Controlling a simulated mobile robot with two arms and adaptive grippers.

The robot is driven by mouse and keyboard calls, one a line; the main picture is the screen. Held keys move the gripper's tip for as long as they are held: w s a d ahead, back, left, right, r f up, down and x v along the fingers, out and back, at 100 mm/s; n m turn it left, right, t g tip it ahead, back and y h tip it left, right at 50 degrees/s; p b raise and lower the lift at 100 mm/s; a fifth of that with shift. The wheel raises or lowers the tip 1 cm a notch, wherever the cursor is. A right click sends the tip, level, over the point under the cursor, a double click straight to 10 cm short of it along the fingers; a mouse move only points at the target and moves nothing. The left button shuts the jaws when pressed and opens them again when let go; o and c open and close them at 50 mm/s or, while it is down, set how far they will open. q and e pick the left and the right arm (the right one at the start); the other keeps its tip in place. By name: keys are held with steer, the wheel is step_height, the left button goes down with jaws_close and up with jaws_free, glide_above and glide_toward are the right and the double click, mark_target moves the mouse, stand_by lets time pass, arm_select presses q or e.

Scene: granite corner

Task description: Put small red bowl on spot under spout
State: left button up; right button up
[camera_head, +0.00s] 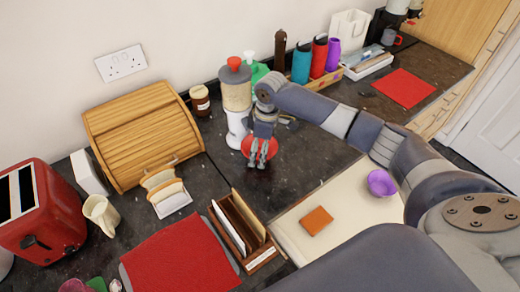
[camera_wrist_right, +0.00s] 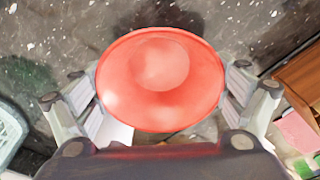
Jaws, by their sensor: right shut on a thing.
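The small red bowl (camera_head: 247,145) is at the front of a dispenser (camera_head: 237,94) with a clear container, red knob and white base. My right gripper (camera_head: 263,162) is shut on the bowl and partly covers it. In the right wrist view the bowl (camera_wrist_right: 160,80) fills the middle, with my right gripper's fingers (camera_wrist_right: 162,95) on its two sides. The spout and the spot under it are hidden behind the bowl and gripper. I cannot tell whether the bowl touches the counter. My left gripper is not in view.
A wooden bread box (camera_head: 140,130) and toast rack (camera_head: 168,197) stand left of the dispenser. A wooden letter holder (camera_head: 262,258) and cream board (camera_head: 345,226) with a purple bowl (camera_head: 381,183) are in front. Several bottles (camera_head: 302,62) stand at back right. Dark counter (camera_head: 305,165) is clear right of the gripper.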

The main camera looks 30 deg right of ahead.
steer(key=shift+f, duration=0.85)
steer(key=o, duration=0.8)
steer(key=shift+f, duration=0.15)
steer(key=shift+o, duration=0.7)
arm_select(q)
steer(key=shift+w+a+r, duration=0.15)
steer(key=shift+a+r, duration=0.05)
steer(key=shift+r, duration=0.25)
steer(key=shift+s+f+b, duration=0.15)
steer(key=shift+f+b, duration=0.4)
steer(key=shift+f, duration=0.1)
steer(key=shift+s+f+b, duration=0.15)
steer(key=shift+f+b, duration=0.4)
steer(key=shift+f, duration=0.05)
arm_select(e)
step_height(320, 180, up, 12)
steer(key=d, duration=0.1)
steer(key=shift+s, duration=0.45)
